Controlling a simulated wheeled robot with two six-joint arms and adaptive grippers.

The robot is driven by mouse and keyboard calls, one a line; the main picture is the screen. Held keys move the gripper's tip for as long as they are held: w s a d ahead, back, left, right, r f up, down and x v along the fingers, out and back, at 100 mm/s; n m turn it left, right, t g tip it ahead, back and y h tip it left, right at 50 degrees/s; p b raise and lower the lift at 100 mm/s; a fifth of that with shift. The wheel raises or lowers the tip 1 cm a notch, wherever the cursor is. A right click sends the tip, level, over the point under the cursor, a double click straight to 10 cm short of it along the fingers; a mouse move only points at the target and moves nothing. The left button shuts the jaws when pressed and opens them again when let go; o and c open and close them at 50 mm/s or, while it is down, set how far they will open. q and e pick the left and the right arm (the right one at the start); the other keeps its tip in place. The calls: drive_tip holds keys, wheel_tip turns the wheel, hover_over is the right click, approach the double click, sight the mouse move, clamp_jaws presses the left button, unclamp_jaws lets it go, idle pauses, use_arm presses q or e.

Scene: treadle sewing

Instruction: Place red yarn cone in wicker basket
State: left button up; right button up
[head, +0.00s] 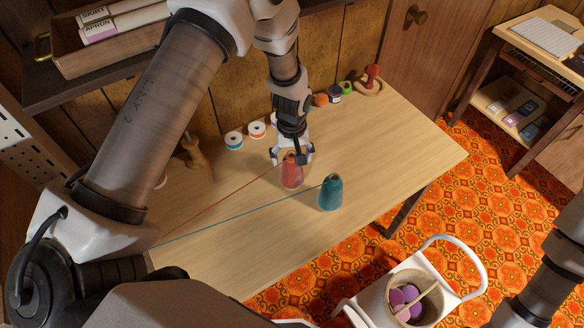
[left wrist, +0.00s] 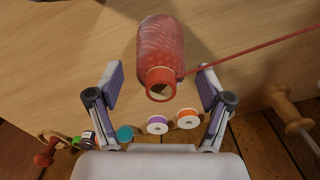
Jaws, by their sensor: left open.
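The red yarn cone (head: 291,172) stands upright on the wooden table, with a red thread running off to the left. It also shows in the left wrist view (left wrist: 162,48), its hollow tip toward the camera. My left gripper (head: 292,156) is open at the cone's top, its fingers on either side. In the left wrist view gaps show between cone and fingers, so I see no grip. The wicker basket (head: 400,278) sits on a white seat at the lower right and holds purple and pink yarn balls and a stick. My right gripper is out of view.
A teal yarn cone (head: 330,193) stands close right of the red one, its thread crossing the table leftward. Thread spools (head: 234,141) and small jars (head: 334,93) line the table's back. The white seat's curved back (head: 470,260) rises beside the basket. The table's right part is clear.

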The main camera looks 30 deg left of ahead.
use_arm(q)
wheel_tip(320, 180, down, 2)
drive_tip(key=shift+f, duration=0.1)
drive_tip(key=c, duration=1.4)
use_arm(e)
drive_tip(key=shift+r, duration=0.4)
